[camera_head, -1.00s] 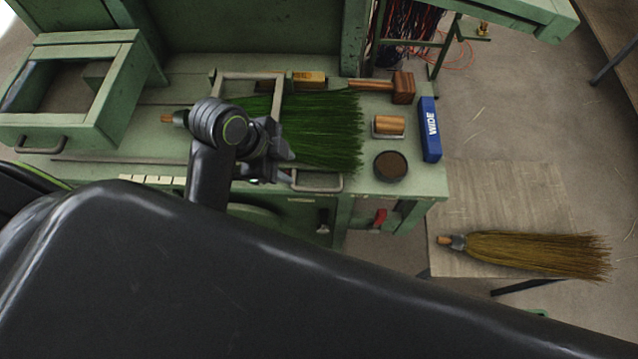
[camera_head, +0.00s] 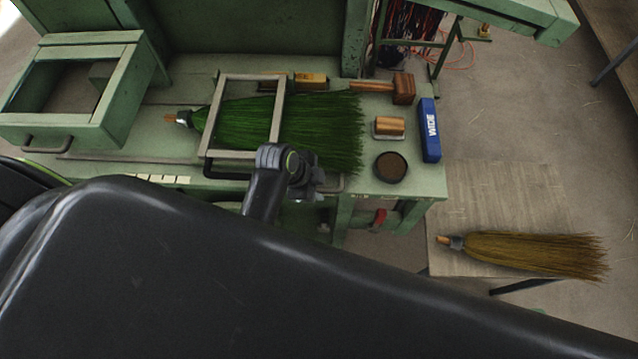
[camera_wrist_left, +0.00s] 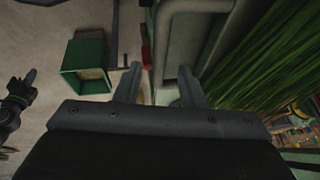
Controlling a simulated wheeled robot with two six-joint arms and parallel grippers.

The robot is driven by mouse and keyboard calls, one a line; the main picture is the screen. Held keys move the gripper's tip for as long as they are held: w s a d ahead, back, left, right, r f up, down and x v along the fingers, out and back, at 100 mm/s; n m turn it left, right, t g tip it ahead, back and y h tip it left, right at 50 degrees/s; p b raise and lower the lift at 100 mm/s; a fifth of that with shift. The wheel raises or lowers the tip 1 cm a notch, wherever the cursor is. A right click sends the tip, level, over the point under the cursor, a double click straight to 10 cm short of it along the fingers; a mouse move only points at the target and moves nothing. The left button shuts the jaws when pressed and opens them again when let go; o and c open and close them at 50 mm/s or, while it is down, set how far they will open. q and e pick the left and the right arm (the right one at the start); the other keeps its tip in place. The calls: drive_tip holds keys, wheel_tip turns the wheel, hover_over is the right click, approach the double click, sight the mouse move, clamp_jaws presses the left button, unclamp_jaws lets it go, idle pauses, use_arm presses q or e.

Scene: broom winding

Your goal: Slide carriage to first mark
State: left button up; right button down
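A grey rectangular frame (camera_head: 278,113) lies across the green broom (camera_head: 320,125) on the green bench. A green open box with a front handle (camera_head: 70,119) stands at the bench's left end. I cannot tell for certain which of these is the carriage. Pale marks (camera_head: 160,179) line the bench's front edge. My left gripper (camera_head: 312,188) is at the front edge, below the broom. A grey loop handle (camera_wrist_left: 168,45) is there, partly hidden in the head view. In the left wrist view its near bar shows between my open, spread fingers; contact is unclear.
A tan broom (camera_head: 530,253) lies on a low table at right. A red piece (camera_head: 380,217) shows below the front edge.

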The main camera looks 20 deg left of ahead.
use_arm(q)
drive_tip(key=shift+w+d+f, duration=0.1)
drive_tip(key=shift+d+f, duration=0.1)
drive_tip(key=shift+f, duration=0.35)
clamp_jaws()
